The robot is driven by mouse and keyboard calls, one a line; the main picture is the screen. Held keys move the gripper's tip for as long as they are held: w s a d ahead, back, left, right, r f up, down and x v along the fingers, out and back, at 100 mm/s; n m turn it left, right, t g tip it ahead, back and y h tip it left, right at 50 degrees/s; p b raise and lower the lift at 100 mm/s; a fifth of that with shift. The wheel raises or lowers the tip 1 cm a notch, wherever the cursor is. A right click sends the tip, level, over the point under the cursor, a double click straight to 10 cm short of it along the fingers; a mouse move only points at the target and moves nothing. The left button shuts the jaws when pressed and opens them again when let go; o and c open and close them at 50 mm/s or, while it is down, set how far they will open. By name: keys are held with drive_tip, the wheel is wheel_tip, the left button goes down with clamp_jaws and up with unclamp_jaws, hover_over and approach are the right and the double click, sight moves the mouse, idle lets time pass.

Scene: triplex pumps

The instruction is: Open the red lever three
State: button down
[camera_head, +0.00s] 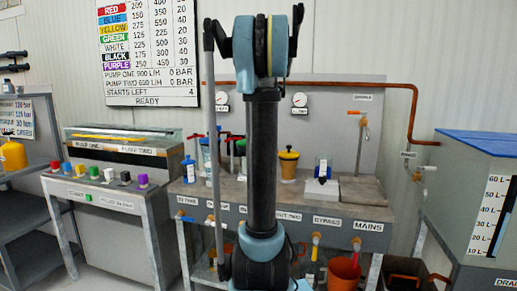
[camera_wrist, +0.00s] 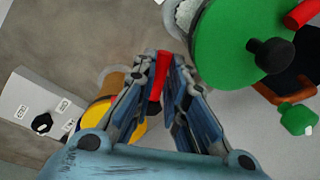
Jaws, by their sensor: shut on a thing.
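In the wrist view, a red lever (camera_wrist: 161,66) stands between the two fingers of my gripper (camera_wrist: 165,70). The fingers are shut on it near their tips. Its lower part is partly hidden by the left finger. No number on it can be read. In the head view, my arm blocks the middle of the bench and my gripper is hidden behind it. Red handles (camera_head: 227,138) show just left of my arm, above the bench.
In the wrist view, a large green disc with a black knob (camera_wrist: 268,54) is close on the right. Another red piece (camera_wrist: 302,14) is at top right. A yellow-topped container (camera_wrist: 98,118) is at lower left, partly behind the gripper.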

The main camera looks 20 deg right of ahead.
drive_tip(key=shift+w+a, duration=0.1)
drive_tip(key=c, duration=1.6)
unclamp_jaws()
wheel_tip(320, 180, up, 12)
drive_tip(key=s, duration=0.2)
drive_tip(key=shift+s+f, duration=0.15)
drive_tip(key=shift+s, duration=0.05)
drive_tip(key=s+a+f+n, duration=0.9)
drive_tip(key=s+a+f, duration=0.45)
drive_tip(key=s, duration=0.35)
drive_tip(key=s+a+f+n, duration=0.2)
drive_tip(key=s+f+n, duration=0.2)
drive_tip(key=s+f, duration=0.4)
drive_tip(key=s+a+f+n, duration=0.3)
drive_tip(key=s+f+n, duration=0.2)
drive_tip(key=s+f, duration=0.3)
wheel_tip(320, 180, down, 3)
drive_tip(key=shift+s+a+f, duration=0.1)
drive_tip(key=shift+s+a, duration=0.1)
drive_tip(key=shift+a, duration=0.1)
